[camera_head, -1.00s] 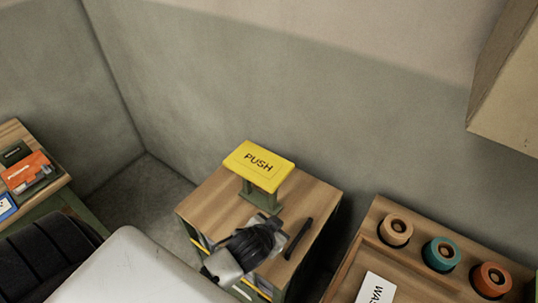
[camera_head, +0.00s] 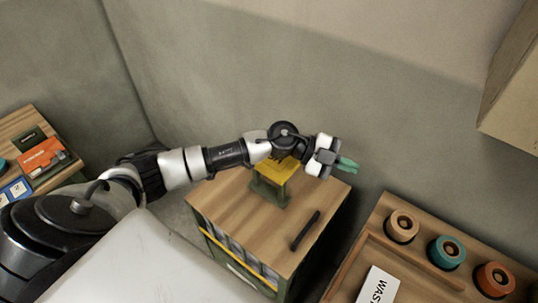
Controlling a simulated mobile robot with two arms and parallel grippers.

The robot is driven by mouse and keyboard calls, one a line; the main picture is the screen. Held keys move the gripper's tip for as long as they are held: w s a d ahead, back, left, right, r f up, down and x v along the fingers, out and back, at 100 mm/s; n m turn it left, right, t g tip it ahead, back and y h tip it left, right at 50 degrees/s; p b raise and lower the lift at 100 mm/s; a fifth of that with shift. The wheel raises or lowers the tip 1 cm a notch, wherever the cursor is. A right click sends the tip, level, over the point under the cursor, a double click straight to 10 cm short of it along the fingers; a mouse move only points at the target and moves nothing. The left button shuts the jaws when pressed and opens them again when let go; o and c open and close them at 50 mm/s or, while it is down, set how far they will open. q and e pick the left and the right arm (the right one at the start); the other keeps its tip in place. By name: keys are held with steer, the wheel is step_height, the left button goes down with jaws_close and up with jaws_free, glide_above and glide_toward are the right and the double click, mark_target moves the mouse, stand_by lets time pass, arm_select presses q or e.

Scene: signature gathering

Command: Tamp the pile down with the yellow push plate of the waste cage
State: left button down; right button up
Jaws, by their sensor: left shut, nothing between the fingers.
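The yellow push plate (camera_head: 275,173) stands on a green post above the wooden top of the waste cage (camera_head: 233,211). My left arm reaches in from the left and passes over the plate, hiding much of it and its label. My left gripper (camera_head: 347,163), with green fingertips, points right, just beyond the plate's right side. It is shut and empty. I cannot tell whether the arm's wrist touches the plate. The pile inside the cage cannot be made out; only pale shapes show behind the cage's front bars. My right gripper is not in view.
A dark bar handle (camera_head: 305,231) lies on the cage top. A wooden tray (camera_head: 347,275) at the right holds several coloured rolls and a white card (camera_head: 378,287). A wooden table (camera_head: 62,165) with small boxes is at the left. The wall stands close behind the cage.

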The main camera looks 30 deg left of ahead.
arm_select(q)
steer(key=a+g+y, duration=0.1)
steer(key=a+y, duration=0.3)
steer(key=a, duration=0.4)
steer(key=a+n+g+y, duration=0.1)
steer(key=a+y, duration=0.3)
steer(key=a, duration=0.4)
steer(key=a+n+g+y, duration=0.1)
steer(key=a+g+y, duration=0.2)
steer(key=a, duration=0.5)
steer(key=shift+w+y, duration=0.2)
steer(key=shift+y, duration=0.3)
steer(key=shift+b+x, duration=2.35)
steer(key=shift+x, duration=1.1)
